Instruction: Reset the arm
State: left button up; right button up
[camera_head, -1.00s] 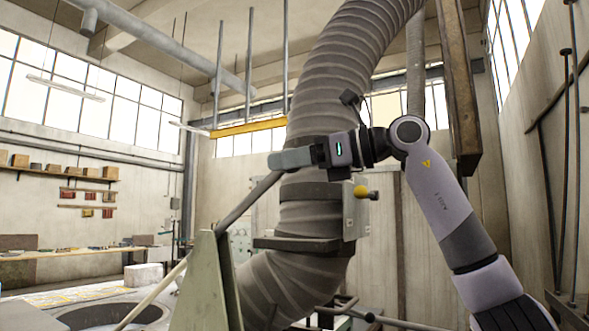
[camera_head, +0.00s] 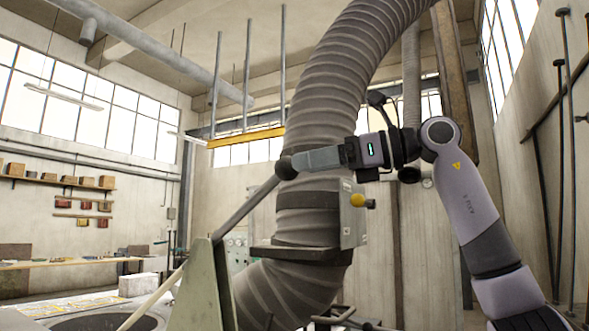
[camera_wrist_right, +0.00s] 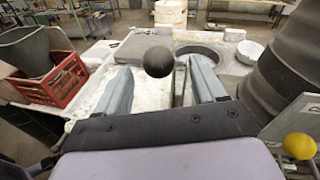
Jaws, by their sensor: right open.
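A grey lever (camera_head: 247,208) slants up from a pale green bracket (camera_head: 205,290) and ends in a black ball knob (camera_head: 286,168). My right gripper (camera_head: 297,161) points left, its fingertips close to the ball in the head view. In the right wrist view my right gripper (camera_wrist_right: 160,72) is open, with its two fingers spread apart. The black ball (camera_wrist_right: 158,61) shows in the gap near the fingertips, with clear space on both sides. Whether it is still between the tips or just beyond them is hard to tell. My left gripper is not in view.
A large ribbed duct (camera_head: 318,100) stands behind the gripper, with a box (camera_head: 352,222) and yellow knob (camera_head: 357,200) close below the wrist. A round opening (camera_head: 105,322) lies at lower left. The wrist view shows a red crate (camera_wrist_right: 50,85) and a white bucket (camera_wrist_right: 171,12).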

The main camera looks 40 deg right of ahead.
jog(key=shift+v, duration=1.15)
